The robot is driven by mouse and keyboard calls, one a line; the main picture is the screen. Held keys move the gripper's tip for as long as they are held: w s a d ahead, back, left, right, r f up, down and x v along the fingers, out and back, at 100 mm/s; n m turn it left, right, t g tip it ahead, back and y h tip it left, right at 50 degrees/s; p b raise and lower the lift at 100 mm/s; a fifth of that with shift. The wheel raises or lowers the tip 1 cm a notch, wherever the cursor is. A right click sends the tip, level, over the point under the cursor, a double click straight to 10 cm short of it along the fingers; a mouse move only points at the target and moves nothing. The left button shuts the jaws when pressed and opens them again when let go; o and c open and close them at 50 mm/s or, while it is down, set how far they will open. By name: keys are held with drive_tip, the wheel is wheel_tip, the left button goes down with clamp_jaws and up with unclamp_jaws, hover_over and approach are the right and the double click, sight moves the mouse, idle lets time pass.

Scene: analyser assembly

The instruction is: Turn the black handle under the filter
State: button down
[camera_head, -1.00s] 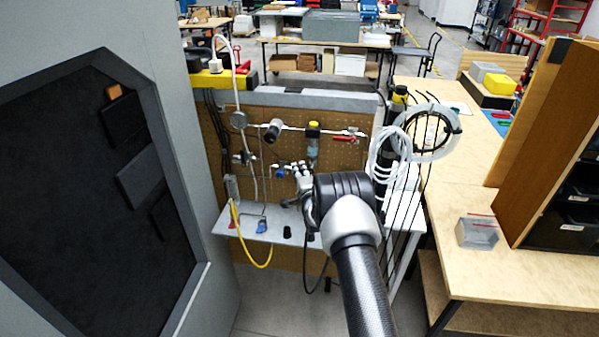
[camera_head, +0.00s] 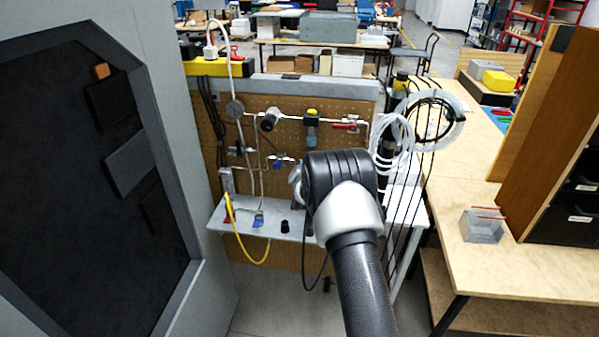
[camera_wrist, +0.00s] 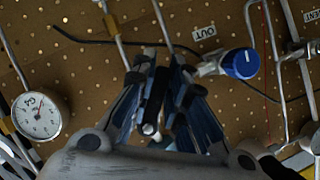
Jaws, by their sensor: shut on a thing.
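In the wrist view my gripper (camera_wrist: 160,68) is shut in front of the pegboard. A dark piece, seemingly the black handle (camera_wrist: 154,94), is between its fingers. In the head view my wrist hides the fingertips.
A blue knob (camera_wrist: 241,63) on a pipe fitting is close right of the fingers, below an OUT label (camera_wrist: 204,32). A round gauge (camera_wrist: 40,115) is at the left. A grey shelf (camera_head: 262,222) runs below the pegboard. Coiled white tubing (camera_head: 392,145) hangs to the right.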

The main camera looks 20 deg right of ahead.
drive_tip(key=shift+s+d+n+g+h+p, duration=0.25)
drive_tip(key=shift+d+n+g+h+p, duration=0.35)
drive_tip(key=shift+n, duration=0.3)
drive_tip(key=n+p, duration=0.1)
drive_tip(key=d+n+h+p, duration=0.1)
drive_tip(key=p, duration=0.1)
drive_tip(key=shift+s+d+g, duration=0.2)
drive_tip(key=shift+s+g, duration=0.1)
drive_tip(key=shift+g, duration=0.1)
drive_tip(key=shift+n+h, duration=0.3)
drive_tip(key=shift+r, duration=0.1)
drive_tip(key=c, duration=1.6)
unclamp_jaws()
drive_tip(key=f+v, duration=0.1)
drive_tip(key=v, duration=1.1)
drive_tip(key=shift+a, duration=0.15)
drive_tip(key=shift+s+r, duration=0.1)
drive_tip(key=shift+s, duration=0.05)
